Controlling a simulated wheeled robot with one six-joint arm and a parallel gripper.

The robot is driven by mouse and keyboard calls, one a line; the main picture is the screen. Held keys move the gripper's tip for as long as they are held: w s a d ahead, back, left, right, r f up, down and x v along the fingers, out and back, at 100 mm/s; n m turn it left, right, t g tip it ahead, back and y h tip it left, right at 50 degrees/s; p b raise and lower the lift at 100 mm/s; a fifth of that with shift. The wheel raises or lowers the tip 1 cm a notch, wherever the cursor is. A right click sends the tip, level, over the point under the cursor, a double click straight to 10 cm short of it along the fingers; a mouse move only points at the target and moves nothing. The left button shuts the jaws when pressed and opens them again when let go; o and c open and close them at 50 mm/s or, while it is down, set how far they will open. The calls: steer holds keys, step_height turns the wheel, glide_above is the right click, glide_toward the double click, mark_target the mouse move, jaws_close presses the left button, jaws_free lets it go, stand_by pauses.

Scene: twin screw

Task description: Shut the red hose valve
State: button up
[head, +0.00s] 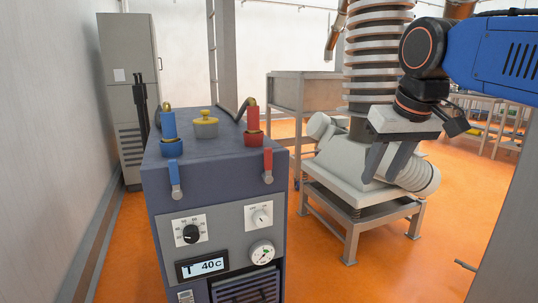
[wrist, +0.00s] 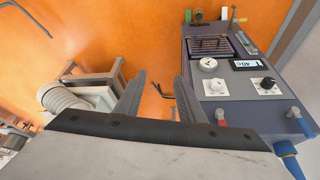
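The red hose valve (head: 267,163) is a small red lever with a silver end, at the front top edge of a dark blue-grey machine, right side. It hangs straight down in the head view. It also shows in the wrist view as a red lever (wrist: 220,115), right of the fingers. A matching blue valve (head: 174,178) sits at the left of the same edge. My gripper (head: 385,170) is open and empty, in the air to the right of the machine and apart from the red valve. Both fingers show in the wrist view with a clear gap (wrist: 160,90).
The machine (head: 215,200) carries a red hose fitting (head: 253,136), a blue hose fitting (head: 170,135) and a yellow-topped cap (head: 205,124). Dials and a display are on its front. A low stand (head: 350,205) with white pump parts is behind my gripper. Orange floor is clear between.

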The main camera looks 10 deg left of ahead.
steer(key=w+a+r+n, duration=0.1)
steer(key=w+a+r, duration=0.3)
steer(key=a+r, duration=0.5)
steer(key=n, duration=0.2)
glide_toward(269, 150)
steer(key=shift+g+y, duration=0.3)
steer(key=shift+y, duration=0.1)
steer(key=x, duration=1.1)
steer(key=shift+w+d+f, duration=0.1)
steer(key=shift+w+d, duration=0.25)
steer(key=shift+d, duration=0.05)
jaws_close()
